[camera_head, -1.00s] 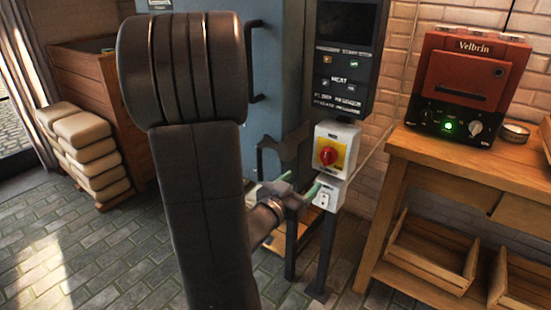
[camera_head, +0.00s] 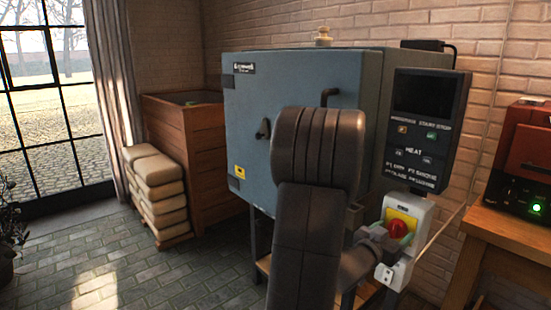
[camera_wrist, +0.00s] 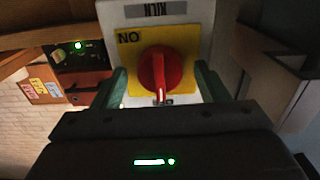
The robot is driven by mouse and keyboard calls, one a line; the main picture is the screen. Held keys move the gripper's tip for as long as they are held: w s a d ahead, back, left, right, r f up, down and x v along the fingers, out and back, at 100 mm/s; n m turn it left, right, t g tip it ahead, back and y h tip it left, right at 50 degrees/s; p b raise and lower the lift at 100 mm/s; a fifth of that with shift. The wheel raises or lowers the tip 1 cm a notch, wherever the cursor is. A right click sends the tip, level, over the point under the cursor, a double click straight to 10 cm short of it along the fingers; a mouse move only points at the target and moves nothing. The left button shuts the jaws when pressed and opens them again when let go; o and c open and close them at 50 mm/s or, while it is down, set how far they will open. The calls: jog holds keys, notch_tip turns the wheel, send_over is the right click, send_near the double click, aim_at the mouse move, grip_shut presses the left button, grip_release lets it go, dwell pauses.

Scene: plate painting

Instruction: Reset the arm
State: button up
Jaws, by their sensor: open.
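My gripper (camera_head: 388,242) is at the red rotary switch (camera_head: 398,229) on a yellow plate, on a white box below the kiln's control panel (camera_head: 427,128). In the wrist view, the green fingertips (camera_wrist: 164,88) are spread to either side of the red knob (camera_wrist: 159,72), with gaps between them and the knob. The knob's white mark points toward the bottom of that view. My gripper is open and holds nothing. My arm hides part of the kiln front and stand in the head view.
The blue-grey kiln (camera_head: 250,110) stands behind my arm. A wooden bench (camera_head: 510,226) with a red machine (camera_head: 530,150) is at the right. A wooden crate (camera_head: 200,150) and stacked sacks (camera_head: 160,195) are at the left. The tiled floor (camera_head: 130,265) at the left is clear.

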dwell(0.3)
jog(key=v, duration=1.4)
jog(key=x, duration=1.3)
jog(key=shift+w+d, duration=0.1)
jog(key=shift+d, duration=0.2)
jog(key=shift+w+d+f, duration=0.1)
jog(key=shift+w+d, duration=0.1)
jog(key=shift+w, duration=0.05)
jog(key=shift+s+a+m+b, duration=0.15)
jog(key=shift+m+b, duration=0.35)
jog(key=shift+m, duration=0.6)
jog(key=m, duration=0.2)
jog(key=shift+m+b, duration=0.3)
jog(key=shift+b, duration=0.1)
jog(key=m+b, duration=0.1)
jog(key=m, duration=0.3)
jog(key=shift+m, duration=0.4)
jog(key=m, duration=0.3)
jog(key=shift+m, duration=0.4)
jog(key=shift+m+p, duration=0.35)
jog(key=shift+m, duration=1.95)
